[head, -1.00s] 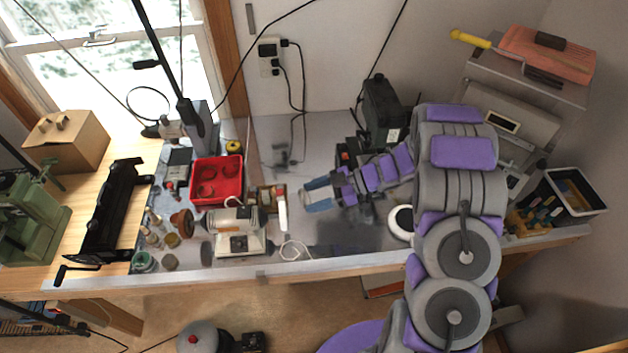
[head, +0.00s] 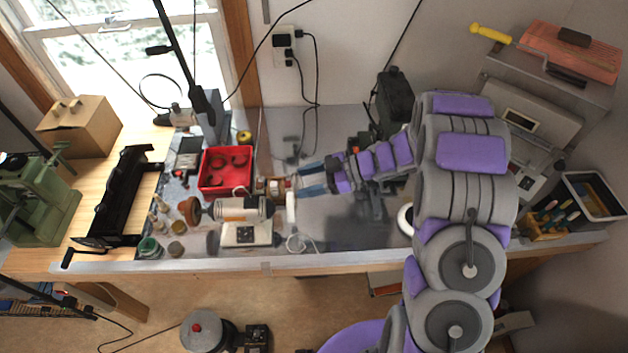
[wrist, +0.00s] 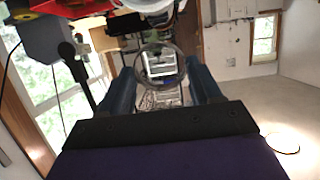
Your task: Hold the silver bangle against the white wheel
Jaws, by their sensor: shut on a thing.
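My gripper (head: 300,180) is shut on the silver bangle (wrist: 138,66). In the wrist view, the bangle is a thin dark-looking ring between the blue fingers (wrist: 161,68), and I see through its opening. The white wheel (head: 291,208) is on the right end of the polishing machine (head: 245,210). In the head view, my fingertips are just behind and slightly right of the wheel. The bangle is too small to make out there. A white shape, probably the wheel, is at the top of the wrist view (wrist: 155,6). I cannot tell whether bangle and wheel touch.
A red tray (head: 225,187) with dark curved pieces stands behind the machine. A small wooden box (head: 268,189) is near my fingertips. Bare metal bench is right of the wheel.

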